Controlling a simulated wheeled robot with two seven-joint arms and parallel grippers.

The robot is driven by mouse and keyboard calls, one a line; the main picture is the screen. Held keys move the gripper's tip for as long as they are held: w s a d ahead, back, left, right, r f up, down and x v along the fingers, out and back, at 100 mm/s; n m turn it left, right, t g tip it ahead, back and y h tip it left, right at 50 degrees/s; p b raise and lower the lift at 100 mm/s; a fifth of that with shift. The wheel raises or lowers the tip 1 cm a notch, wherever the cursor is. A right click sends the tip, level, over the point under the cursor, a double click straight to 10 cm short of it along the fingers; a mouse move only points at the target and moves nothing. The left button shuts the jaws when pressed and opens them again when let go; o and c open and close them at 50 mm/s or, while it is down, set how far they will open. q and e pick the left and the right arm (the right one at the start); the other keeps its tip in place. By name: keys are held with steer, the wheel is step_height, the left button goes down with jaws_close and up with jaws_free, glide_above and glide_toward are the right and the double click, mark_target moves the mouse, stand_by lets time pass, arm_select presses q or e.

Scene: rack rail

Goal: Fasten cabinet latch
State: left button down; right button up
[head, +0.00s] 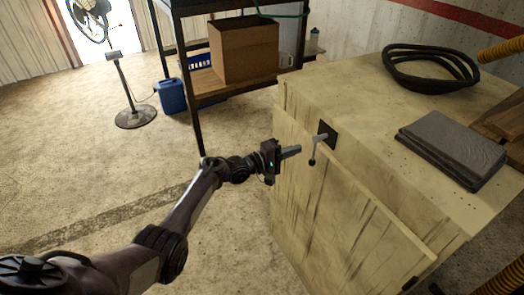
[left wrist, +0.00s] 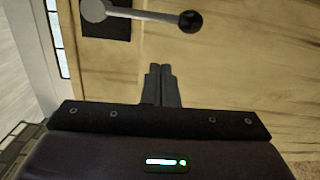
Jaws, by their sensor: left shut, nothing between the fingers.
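The cabinet (head: 340,205) is a pale, worn wooden box at the right of the head view. Its latch (head: 315,149) is a grey lever with a black ball knob, on a dark plate (head: 327,135) near the cabinet's top edge. In the head view the knob hangs down from the pivot. In the left wrist view the latch lever (left wrist: 145,14) runs across the top, knob at its right end. My left gripper (head: 298,149) is shut and empty, just left of the latch; its fingers (left wrist: 161,72) show below the lever, apart from it. My right gripper is not in view.
A coiled black hose (head: 432,66) and a stack of grey boards (head: 455,148) lie on the cabinet top. A shelf with a cardboard box (head: 244,50) stands behind. A blue jug (head: 172,96) and a round-based stand (head: 135,117) are on the floor. The floor left of the cabinet is clear.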

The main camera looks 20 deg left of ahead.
arm_select(q)
steer(key=b+v, duration=0.1)
steer(key=v, duration=0.9)
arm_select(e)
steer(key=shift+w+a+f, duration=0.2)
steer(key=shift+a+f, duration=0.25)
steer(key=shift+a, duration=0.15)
arm_select(q)
steer(key=shift+a, duration=0.1)
